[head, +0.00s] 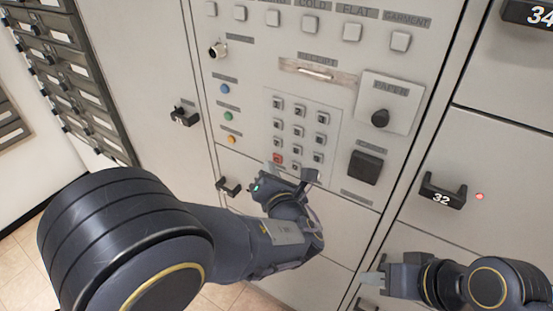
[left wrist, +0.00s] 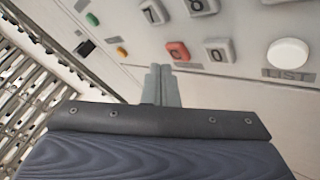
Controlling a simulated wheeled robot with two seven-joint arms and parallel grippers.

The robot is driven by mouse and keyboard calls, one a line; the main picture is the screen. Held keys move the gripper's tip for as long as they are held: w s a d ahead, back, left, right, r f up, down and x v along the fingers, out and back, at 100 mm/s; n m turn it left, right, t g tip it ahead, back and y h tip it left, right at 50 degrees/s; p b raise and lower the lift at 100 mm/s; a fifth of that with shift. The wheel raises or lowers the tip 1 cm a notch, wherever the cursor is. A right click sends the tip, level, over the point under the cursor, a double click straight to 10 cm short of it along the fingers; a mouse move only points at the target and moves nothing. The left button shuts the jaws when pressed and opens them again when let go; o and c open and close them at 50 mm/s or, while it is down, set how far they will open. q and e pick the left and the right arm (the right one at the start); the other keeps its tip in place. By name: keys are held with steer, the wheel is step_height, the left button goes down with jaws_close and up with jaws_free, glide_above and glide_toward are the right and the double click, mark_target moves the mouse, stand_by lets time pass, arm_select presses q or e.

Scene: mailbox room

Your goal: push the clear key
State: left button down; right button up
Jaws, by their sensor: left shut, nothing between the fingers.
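The clear key is the red key (head: 278,158) at the bottom left of the number keypad; it also shows in the left wrist view (left wrist: 178,51), beside the grey 0 key (left wrist: 218,50). My left gripper (head: 274,169) is at the lower edge of the keypad, just below the red key. In the left wrist view its closed fingertips (left wrist: 161,72) point at the panel just under and left of the red key. No touch between them can be made out. My right gripper (head: 372,277) is low at the right, in front of the lower doors, away from the keypad.
Blue, green and orange buttons (head: 231,139) line the keypad's left side. A round white button (left wrist: 288,53) is right of the 0 key. Black door handles (head: 442,193) stick out.

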arm_select(q)
steer(key=shift+w+d, duration=0.1)
stand_by(0.6)
steer(key=shift+w+d, duration=0.15)
steer(key=shift+w, duration=0.1)
steer(key=shift+w+d, duration=0.25)
steer(key=shift+w, duration=0.05)
stand_by(0.7)
stand_by(0.3)
steer(key=shift+s+a, duration=0.5)
steer(key=shift+s, duration=0.15)
steer(key=shift+s, duration=0.1)
steer(key=s+a, duration=0.1)
steer(key=s, duration=0.1)
steer(key=s+a, duration=0.2)
steer(key=shift+p, duration=0.3)
